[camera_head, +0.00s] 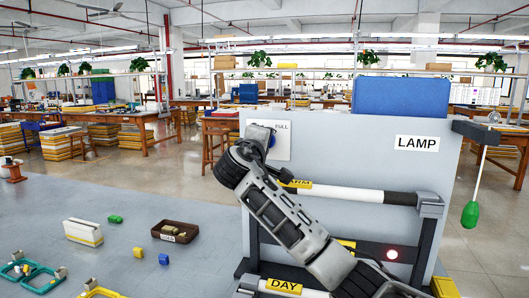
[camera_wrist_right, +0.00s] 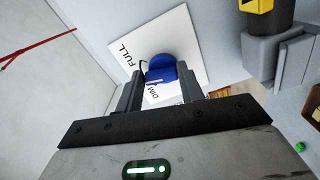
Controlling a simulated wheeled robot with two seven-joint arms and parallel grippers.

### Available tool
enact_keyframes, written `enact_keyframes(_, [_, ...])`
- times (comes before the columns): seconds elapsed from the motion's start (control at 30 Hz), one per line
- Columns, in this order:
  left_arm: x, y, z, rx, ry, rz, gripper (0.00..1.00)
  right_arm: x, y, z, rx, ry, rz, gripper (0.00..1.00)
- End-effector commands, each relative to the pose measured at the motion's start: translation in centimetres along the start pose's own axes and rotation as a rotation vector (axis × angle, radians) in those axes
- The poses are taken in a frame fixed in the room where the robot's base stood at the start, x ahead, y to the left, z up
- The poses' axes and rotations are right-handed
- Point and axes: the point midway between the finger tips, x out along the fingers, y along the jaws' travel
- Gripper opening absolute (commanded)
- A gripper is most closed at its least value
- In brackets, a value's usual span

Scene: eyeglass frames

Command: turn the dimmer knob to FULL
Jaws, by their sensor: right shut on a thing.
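The blue dimmer knob (camera_wrist_right: 160,67) sits on a white square plate (camera_wrist_right: 188,37) marked FULL and DIM. In the right wrist view my right gripper (camera_wrist_right: 160,84) has a finger on each side of the knob and is shut on it. In the head view the plate (camera_head: 281,152) is on the upper left of the upright grey panel (camera_head: 345,150). My right arm reaches up to it from the bottom right and hides most of the knob. I cannot tell exactly where the knob points. My left gripper is in neither view.
A brown tray (camera_head: 175,232) and small blocks lie on the table at left.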

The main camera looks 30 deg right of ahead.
Motion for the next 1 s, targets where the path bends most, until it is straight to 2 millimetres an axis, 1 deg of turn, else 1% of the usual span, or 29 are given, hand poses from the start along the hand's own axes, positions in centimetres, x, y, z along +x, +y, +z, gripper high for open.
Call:
enact_keyframes(0.03, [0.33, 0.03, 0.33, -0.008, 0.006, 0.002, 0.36, -0.07, -0.63, 0.03, 0.047, 0.001, -0.005, 0.15])
enact_keyframes(0.3, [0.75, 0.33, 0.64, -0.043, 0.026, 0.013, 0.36, -0.08, -0.70, 0.08, 0.287, 0.000, -0.005, 0.15])
enact_keyframes(0.5, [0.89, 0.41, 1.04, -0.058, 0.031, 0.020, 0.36, -0.08, -0.70, 0.07, 0.428, 0.001, -0.005, 0.15])
enact_keyframes(0.73, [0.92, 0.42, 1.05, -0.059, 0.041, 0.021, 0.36, -0.06, -0.63, 0.07, 0.531, 0.000, -0.004, 0.15])
enact_keyframes(1.0, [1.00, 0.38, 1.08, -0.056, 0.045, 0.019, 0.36, -0.05, -0.54, 0.05, 0.577, 0.000, -0.004, 0.15])
